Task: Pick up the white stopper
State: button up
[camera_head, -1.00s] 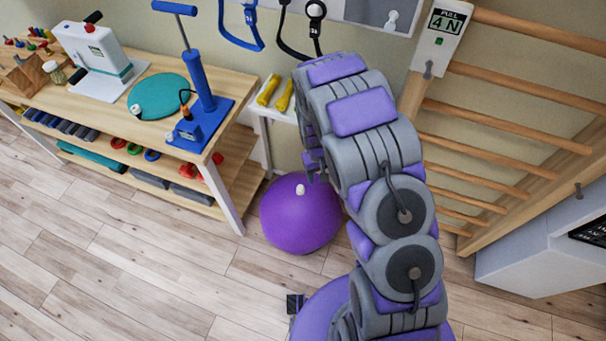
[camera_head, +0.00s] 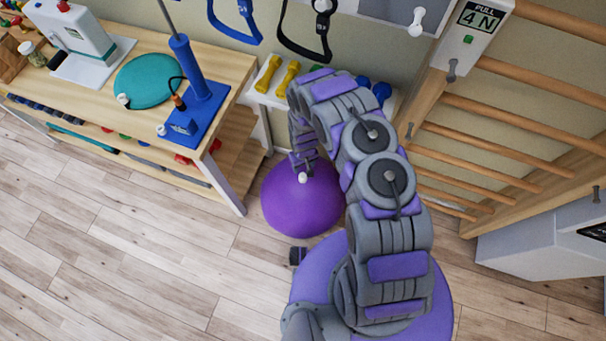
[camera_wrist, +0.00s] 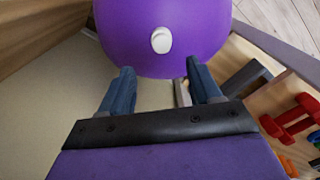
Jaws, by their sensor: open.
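The white stopper (camera_head: 303,178) is a small knob at the top of the purple exercise ball (camera_head: 290,212), which rests on the floor. In the wrist view the stopper (camera_wrist: 161,40) shows against the purple ball (camera_wrist: 205,22), above the gap between my fingers. My gripper (camera_wrist: 157,68) is open and empty, with the stopper beyond its fingertips. In the head view my gripper hangs just above the ball near the stopper, and its fingers are hard to make out.
A wooden table (camera_head: 222,75) with a blue pump (camera_head: 200,95) and a teal disc (camera_head: 150,80) stands at left. A white rack with yellow dumbbells (camera_head: 268,75) is behind the ball. Wooden wall bars (camera_head: 500,120) stand at right. The floor (camera_head: 150,260) at front left is clear.

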aim_at(303, 175)
notch_tip(303, 175, down, 10)
jog(key=b, duration=0.3)
jog(key=shift+w+a+r+b, duration=0.1)
jog(key=shift+a+r+b, duration=0.1)
jog(key=shift+b, duration=0.15)
jog(key=shift+c, duration=0.2)
jog(key=c, duration=1)
